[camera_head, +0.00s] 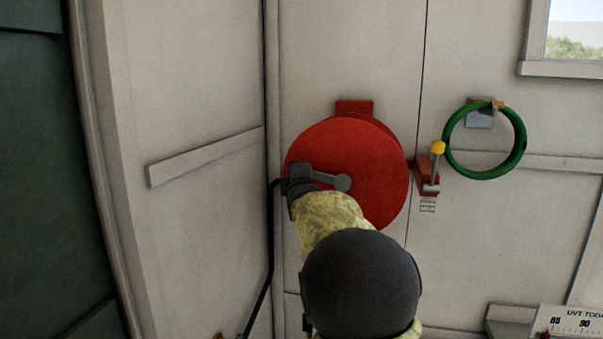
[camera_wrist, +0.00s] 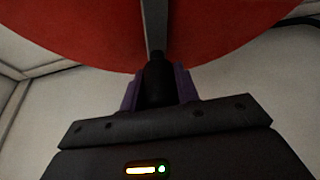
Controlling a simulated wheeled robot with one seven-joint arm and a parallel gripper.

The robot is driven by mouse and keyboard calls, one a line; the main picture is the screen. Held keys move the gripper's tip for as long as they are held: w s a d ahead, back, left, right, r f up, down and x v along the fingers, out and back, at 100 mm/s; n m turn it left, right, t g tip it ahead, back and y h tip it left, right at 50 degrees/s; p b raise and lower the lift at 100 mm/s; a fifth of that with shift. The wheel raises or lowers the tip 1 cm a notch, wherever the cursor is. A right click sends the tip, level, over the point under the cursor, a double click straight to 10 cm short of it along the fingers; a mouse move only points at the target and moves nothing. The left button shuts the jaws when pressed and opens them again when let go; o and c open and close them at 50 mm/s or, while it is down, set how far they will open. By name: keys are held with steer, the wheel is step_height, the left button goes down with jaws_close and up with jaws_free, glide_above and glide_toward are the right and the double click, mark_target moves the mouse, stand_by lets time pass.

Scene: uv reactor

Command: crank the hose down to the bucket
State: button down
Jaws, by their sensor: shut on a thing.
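A red hose reel (camera_head: 345,165) is mounted on the white wall, with a grey crank arm (camera_head: 325,178) across its face. My gripper (camera_head: 300,186) is at the crank's left end, and my forearm hides the lower part of the reel. In the wrist view, my gripper (camera_wrist: 159,85) has its purple fingers shut around the dark crank handle (camera_wrist: 156,72), below the red disc (camera_wrist: 90,30). A black hose (camera_head: 270,255) runs down along the wall corner at the reel's left. I cannot see the bucket.
A red bracket with a yellow-tipped lever (camera_head: 436,165) sits just right of the reel. A green hose ring (camera_head: 449,150) hangs further right. A wall rail (camera_head: 205,157) is at the left, and a gauge board (camera_head: 570,322) is at the lower right.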

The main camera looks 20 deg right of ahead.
steer(key=shift+f+n+g+b, duration=0.6)
steer(key=shift+f+n+b, duration=0.3)
steer(key=shift+f+n, duration=0.7)
steer(key=shift+f, duration=0.15)
steer(key=shift+w+a, duration=0.1)
steer(key=c, duration=1.1)
jaws_free()
steer(key=shift+o, duration=0.2)
steer(key=s+a+r+b, duration=0.2)
steer(key=s+a+b, duration=0.1)
steer(key=s+b, duration=1.4)
steer(key=b, duration=0.5)
steer(key=shift+s, duration=0.15)
